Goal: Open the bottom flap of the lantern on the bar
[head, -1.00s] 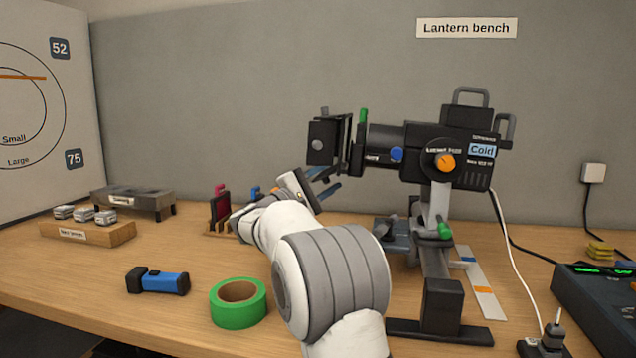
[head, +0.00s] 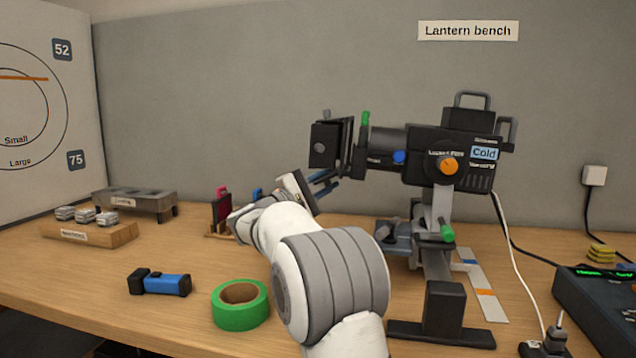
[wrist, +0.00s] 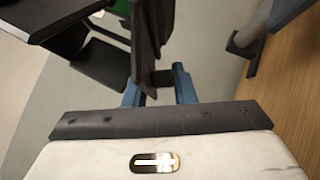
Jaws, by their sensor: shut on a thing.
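The black lantern (head: 450,150) is mounted on a stand on the bench, with its barn-door flaps (head: 325,142) at its left, front end. My gripper (head: 325,183) reaches up from below left, its blue fingers just under these flaps. In the wrist view, my gripper (wrist: 157,92) has its two blue fingers on either side of a dark, thin plate, the bottom flap (wrist: 149,78), and is shut on it. In the head view the bottom flap is mostly hidden, and its exact angle cannot be told. Another dark flap (wrist: 100,62) shows at the left in the wrist view.
A green tape roll (head: 240,304) and a blue torch (head: 160,283) lie left of my arm. A rack with coloured frames (head: 222,208) stands behind my wrist. A control desk (head: 600,300) and cables are at the right. The space left of the flaps is clear.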

